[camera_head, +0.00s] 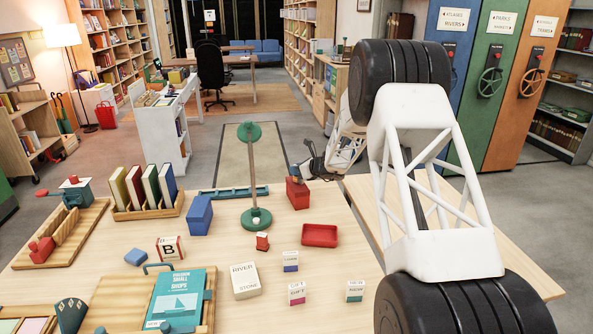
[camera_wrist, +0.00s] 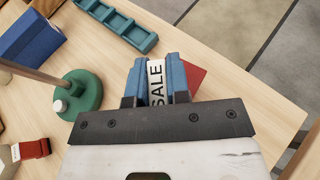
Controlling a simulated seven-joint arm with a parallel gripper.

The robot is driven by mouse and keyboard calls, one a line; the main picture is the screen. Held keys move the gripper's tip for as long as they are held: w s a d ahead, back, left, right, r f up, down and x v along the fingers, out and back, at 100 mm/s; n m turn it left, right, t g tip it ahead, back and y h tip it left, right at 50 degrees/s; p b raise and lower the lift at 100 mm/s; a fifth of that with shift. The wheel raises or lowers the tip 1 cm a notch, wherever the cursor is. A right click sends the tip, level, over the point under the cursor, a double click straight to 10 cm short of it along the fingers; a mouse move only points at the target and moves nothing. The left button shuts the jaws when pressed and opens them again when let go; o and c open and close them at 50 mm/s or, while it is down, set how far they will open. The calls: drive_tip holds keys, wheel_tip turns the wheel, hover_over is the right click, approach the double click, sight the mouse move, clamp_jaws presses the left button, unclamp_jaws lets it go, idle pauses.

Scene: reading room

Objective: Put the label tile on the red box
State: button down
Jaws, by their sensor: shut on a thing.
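The red box (camera_head: 298,196) stands near the far edge of the table, right of the green pole stand. My gripper (camera_head: 301,171) is just above it in the head view. In the wrist view my gripper (camera_wrist: 156,88) has its blue fingers shut on the label tile (camera_wrist: 156,82), a white tile reading SALE. Part of the red box (camera_wrist: 194,77) shows behind and to the right of the fingers. The fingers and tile hide the rest of the box, and I cannot tell whether the tile touches it.
The green pole stand (camera_head: 256,218) rises close left of the box and also shows in the wrist view (camera_wrist: 82,97). A blue box (camera_head: 199,215) and a teal rack (camera_head: 228,191) lie farther left. A red tray (camera_head: 320,236) and a small red block (camera_head: 262,241) lie nearer.

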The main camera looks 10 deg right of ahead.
drive_tip(key=shift+f, duration=0.1)
drive_tip(key=c, duration=1.1)
unclamp_jaws()
drive_tip(key=shift+s+d+r, duration=0.1)
drive_tip(key=shift+r, duration=0.1)
drive_tip(key=shift+s+d+r, duration=0.25)
drive_tip(key=shift+s+d, duration=0.1)
drive_tip(key=shift+d, duration=0.05)
drive_tip(key=v, duration=1)
drive_tip(key=shift+s+d, duration=0.15)
drive_tip(key=shift+s, duration=0.05)
drive_tip(key=shift+r, duration=0.15)
